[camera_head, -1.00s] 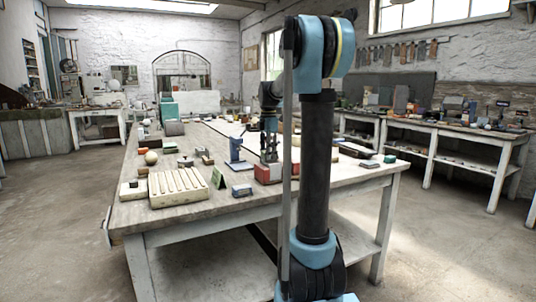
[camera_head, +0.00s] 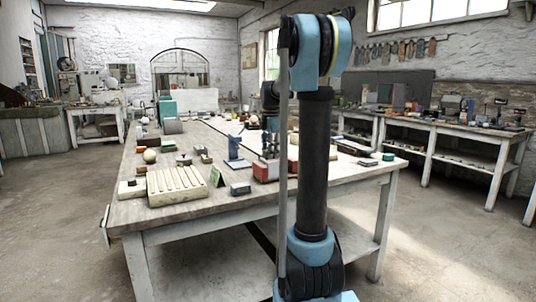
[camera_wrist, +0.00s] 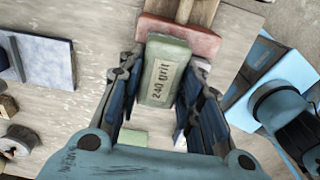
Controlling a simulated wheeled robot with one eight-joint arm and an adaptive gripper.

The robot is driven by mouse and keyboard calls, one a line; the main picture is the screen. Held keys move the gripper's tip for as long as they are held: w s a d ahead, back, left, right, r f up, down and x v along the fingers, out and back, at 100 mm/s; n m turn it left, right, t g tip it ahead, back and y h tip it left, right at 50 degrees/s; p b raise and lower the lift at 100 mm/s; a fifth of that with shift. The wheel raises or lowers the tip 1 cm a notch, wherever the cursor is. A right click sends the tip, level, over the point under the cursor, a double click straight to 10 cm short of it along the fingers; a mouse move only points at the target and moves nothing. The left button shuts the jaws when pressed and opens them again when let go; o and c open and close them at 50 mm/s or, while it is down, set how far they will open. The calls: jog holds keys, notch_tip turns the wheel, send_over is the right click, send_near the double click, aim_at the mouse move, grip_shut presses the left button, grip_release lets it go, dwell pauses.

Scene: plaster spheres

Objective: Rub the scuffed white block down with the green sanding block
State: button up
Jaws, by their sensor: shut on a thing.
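The green sanding block (camera_wrist: 163,78), marked "240 grit", lies between the fingers of my gripper (camera_wrist: 165,70) in the wrist view. The gripper is shut on it. In the head view my gripper (camera_head: 270,146) is low over the table, close by a red block-like thing (camera_head: 265,171); my arm partly hides this spot. In the wrist view a red piece (camera_wrist: 182,36) lies just beyond the sanding block's far end; I cannot tell whether they touch. I cannot make out the scuffed white block for certain; a small pale patch (camera_wrist: 181,138) shows between the finger bases.
A blue stand-like tool (camera_head: 236,152) stands left of the gripper on the workbench (camera_head: 225,205). A ribbed cream tray (camera_head: 177,186), a green card (camera_head: 216,177) and a small blue-grey block (camera_head: 240,188) lie nearer the front edge. Several small items crowd the left side.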

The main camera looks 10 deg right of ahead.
aim_at(263, 159)
jog(key=shift+d, duration=0.25)
jog(key=shift+s+a, duration=0.3)
jog(key=shift+a, duration=0.7)
jog(key=shift+s+a, duration=0.3)
jog(key=shift+a, duration=0.65)
jog(key=shift+w+d+f, duration=0.1)
jog(key=shift+w+d, duration=0.1)
jog(key=shift+d, duration=0.45)
jog(key=shift+w+d+r, duration=0.1)
jog(key=shift+w+d, duration=0.15)
jog(key=shift+d, duration=0.4)
jog(key=shift+w+d+f, duration=0.1)
jog(key=shift+w+d, duration=0.1)
jog(key=shift+d, duration=0.45)
jog(key=shift+s+a, duration=0.2)
jog(key=shift+a, duration=0.45)
jog(key=shift+s+a, duration=0.25)
jog(key=shift+a, duration=0.45)
jog(key=shift+s+a, duration=0.2)
jog(key=shift+a, duration=0.45)
jog(key=shift+d+r, duration=0.1)
jog(key=shift+r, duration=0.15)
jog(key=shift+w+d+r, duration=0.2)
jog(key=shift+d+r, duration=0.1)
jog(key=shift+d, duration=0.2)
jog(key=shift+w+d+r, duration=0.15)
jog(key=shift+d+r, duration=0.15)
jog(key=shift+d, duration=0.15)
